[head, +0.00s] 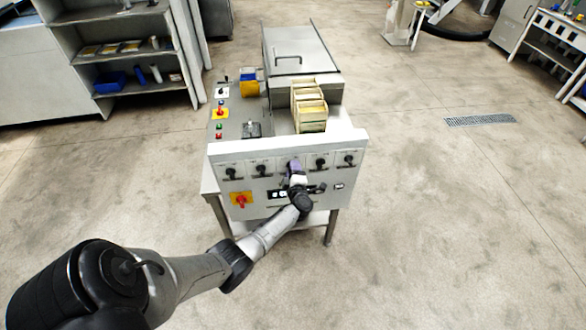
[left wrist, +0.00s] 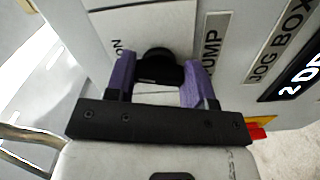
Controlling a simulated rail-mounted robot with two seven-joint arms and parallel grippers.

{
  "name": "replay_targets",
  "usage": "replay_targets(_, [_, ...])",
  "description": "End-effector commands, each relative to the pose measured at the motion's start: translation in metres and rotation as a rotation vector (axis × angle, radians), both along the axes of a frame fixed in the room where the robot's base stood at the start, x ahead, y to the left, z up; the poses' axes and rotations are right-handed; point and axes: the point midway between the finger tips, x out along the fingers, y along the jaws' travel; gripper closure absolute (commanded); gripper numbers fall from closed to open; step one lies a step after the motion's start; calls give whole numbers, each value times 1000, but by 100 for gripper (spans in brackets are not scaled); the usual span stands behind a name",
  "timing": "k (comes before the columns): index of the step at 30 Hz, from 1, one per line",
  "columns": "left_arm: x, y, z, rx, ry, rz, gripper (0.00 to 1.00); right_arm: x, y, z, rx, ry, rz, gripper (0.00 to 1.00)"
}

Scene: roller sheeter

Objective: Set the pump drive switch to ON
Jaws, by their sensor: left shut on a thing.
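The pump drive switch (left wrist: 160,66) is a black rotary knob on the white front panel, beside a label that reads "PUMP" in the left wrist view. Part of another marking, "NO" or "ON", shows to its left. My left gripper (left wrist: 164,76) has its two purple fingers on either side of the knob and is shut on it. In the head view my left gripper (head: 294,170) is at the middle of the upper row of switches and covers most of that switch. The knob's exact pointing direction is hard to tell.
Other black switches (head: 232,172) (head: 349,160) flank it on the front panel (head: 220,155). A red knob on a yellow plate (head: 241,200) is at lower left, and a small display (head: 278,194) is below the row. Wooden trays (head: 310,112) sit on the machine. Open floor surrounds it.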

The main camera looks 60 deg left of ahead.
Motion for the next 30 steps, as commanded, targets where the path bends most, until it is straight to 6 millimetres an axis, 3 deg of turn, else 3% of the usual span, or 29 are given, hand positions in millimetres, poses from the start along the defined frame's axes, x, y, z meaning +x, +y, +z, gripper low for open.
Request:
replay_targets(24, [0,0,-1,46,108,0,75,0,-1,7,-4,0,2,57])
replay_targets(25, [0,0,-1,46,108,0,50,0,-1,7,-3,0,2,57])
replay_targets(30, [0,0,-1,47,107,0,34,0,0,7,1,0,-1,57])
